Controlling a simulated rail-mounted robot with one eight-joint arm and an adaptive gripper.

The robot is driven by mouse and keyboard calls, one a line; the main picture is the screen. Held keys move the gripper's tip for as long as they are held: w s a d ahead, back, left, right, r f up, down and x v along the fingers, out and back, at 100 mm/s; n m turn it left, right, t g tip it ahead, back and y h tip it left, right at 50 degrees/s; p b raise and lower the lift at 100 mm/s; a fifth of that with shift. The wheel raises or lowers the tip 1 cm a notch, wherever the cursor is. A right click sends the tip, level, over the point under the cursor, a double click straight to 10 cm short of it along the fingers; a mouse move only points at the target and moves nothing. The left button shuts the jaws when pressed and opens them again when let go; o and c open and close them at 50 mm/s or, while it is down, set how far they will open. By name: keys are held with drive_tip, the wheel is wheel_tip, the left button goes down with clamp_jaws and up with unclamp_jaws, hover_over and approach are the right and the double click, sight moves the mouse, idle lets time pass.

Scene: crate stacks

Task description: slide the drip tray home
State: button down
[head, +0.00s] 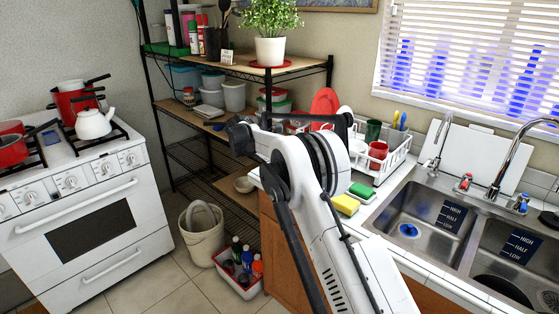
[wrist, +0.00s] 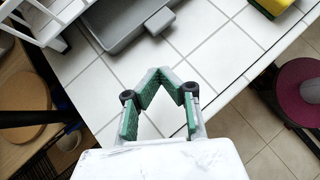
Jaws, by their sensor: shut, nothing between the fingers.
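The drip tray (wrist: 122,22) is a grey shallow tray with a small tab on its near edge. In the wrist view it lies at the top on the white tiled counter, partly cut off by the frame. It sticks out beside the white dish rack (wrist: 42,32). In the head view the dish rack (head: 398,150) stands on the counter left of the sink, and my arm hides much of the area in front of it. My gripper (wrist: 160,76) is shut and empty, its green-padded fingertips together over the tiles, apart from the tray's near edge.
A yellow and green sponge (wrist: 270,6) lies at the upper right of the wrist view. In the head view a yellow sponge (head: 345,205) and a green one (head: 362,191) lie by the sink (head: 410,212). Tiles between gripper and tray are clear; the counter edge is close below.

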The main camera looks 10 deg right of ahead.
drive_tip(key=x, duration=0.3)
drive_tip(key=shift+d+f, duration=0.15)
drive_tip(key=d, duration=0.3)
drive_tip(key=shift+w+d+f, duration=0.1)
drive_tip(key=shift+w, duration=0.05)
drive_tip(key=shift+d+p, duration=0.3)
drive_tip(key=shift+d, duration=0.2)
drive_tip(key=shift+d, duration=0.1)
drive_tip(key=d, duration=0.2)
drive_tip(key=d+b, duration=0.1)
drive_tip(key=d, duration=0.1)
drive_tip(key=d+b, duration=0.1)
drive_tip(key=d, duration=0.2)
drive_tip(key=shift+w+d, duration=0.1)
drive_tip(key=shift+w, duration=0.3)
